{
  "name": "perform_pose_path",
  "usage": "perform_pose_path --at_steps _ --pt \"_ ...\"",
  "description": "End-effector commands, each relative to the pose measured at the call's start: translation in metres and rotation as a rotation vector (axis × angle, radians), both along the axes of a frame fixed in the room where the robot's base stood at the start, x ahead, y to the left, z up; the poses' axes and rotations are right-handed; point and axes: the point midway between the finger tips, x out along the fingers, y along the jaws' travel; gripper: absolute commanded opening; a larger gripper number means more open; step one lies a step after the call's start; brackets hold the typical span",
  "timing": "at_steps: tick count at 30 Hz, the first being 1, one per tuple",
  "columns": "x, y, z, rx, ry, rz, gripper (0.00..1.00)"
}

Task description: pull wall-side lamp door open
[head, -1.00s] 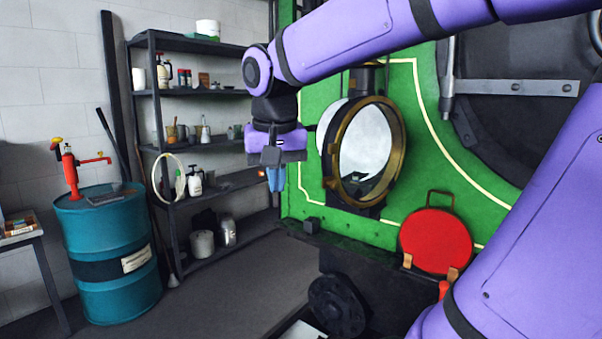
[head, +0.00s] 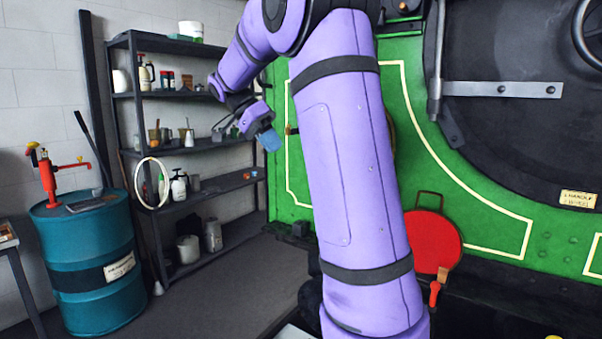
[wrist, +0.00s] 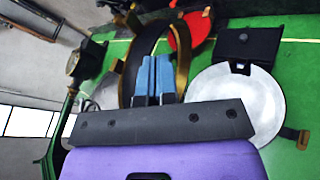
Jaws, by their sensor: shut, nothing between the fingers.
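The lamp, with its brass ring (wrist: 182,75), is behind the closed fingers in the wrist view. To its right, a pale round disc (wrist: 238,108), which looks like the wall-side lamp door, has a black bracket at its top and a small brass tab (wrist: 303,138) on its edge. My gripper (wrist: 153,75) has its blue fingers shut and empty, left of the disc. In the head view my gripper (head: 270,140) is left of my upper arm, which hides nearly all of the lamp. I cannot tell whether the fingers touch the lamp, or how far the door is open.
A black shelf rack (head: 180,38) stands at the left behind my gripper, with a teal drum (head: 88,260) before it. A red disc (head: 432,242) stands low right of my arm, against the green front (head: 475,215). Floor (head: 235,275) between drum and front is open.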

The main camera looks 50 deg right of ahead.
Motion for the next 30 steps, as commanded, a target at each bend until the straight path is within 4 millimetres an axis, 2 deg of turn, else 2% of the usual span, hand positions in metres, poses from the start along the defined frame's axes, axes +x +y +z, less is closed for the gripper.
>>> perform_pose_path --at_steps 5,19,24,30 --pt "-0.008 -0.005 -0.012 -0.002 0.002 -0.006 0.00" --pt "-0.053 -0.029 -0.080 0.000 0.002 -0.003 0.00" --pt "-0.076 -0.025 -0.079 -0.001 -0.001 -0.002 0.00" --pt "-0.089 -0.023 -0.079 -0.001 -0.001 -0.002 0.00"
